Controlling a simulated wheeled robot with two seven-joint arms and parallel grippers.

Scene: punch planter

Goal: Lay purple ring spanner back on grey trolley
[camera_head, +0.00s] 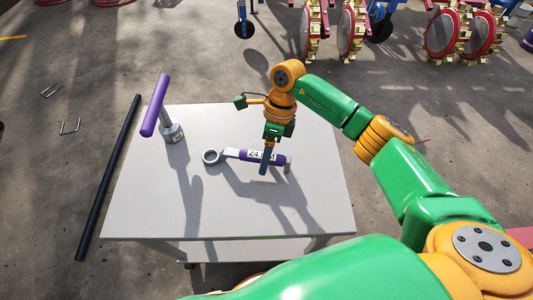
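The purple ring spanner (280,159) shows at the middle of the grey trolley (140,205), with its grey ring end to the left and a white label on its purple handle. My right gripper (265,160) points down over the handle, one finger crossing in front of it and hiding part of the label. The other finger is hidden, so I cannot tell whether it is shut on the spanner. I cannot tell whether the spanner touches the trolley top or is slightly above it. My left gripper is not in view.
A tool with a purple bar handle (155,105) and grey base stands at the trolley's back left. A black bar (108,180) lies along the left side on the floor. Metal staples (70,127) lie further left. Red and yellow wheels (440,35) stand behind. The trolley's front is clear.

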